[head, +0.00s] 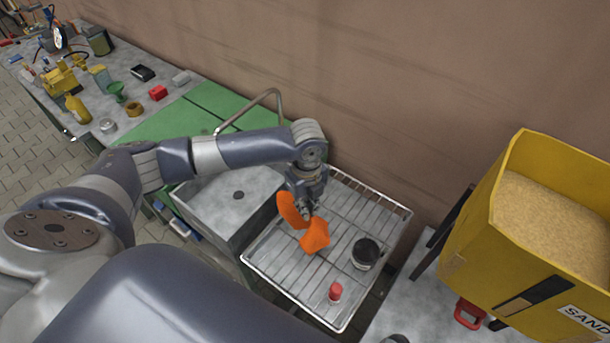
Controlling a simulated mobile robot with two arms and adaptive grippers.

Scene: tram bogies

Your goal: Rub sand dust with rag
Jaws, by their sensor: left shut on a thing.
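An orange rag (314,236) hangs from my left gripper (305,211), which is shut on it above the wire rack (290,268). Part of the rag shows on either side of the fingers. I cannot tell whether its lower end touches the rack. Sand (560,220) fills a yellow bin (510,165) labelled SAND at the right. No separate sand dust can be made out on the surfaces. My right gripper is not in view.
A dark round jar (365,253) and a small red-capped item (335,291) stand on the rack. A cluttered workbench (120,75) runs along the wall (330,70).

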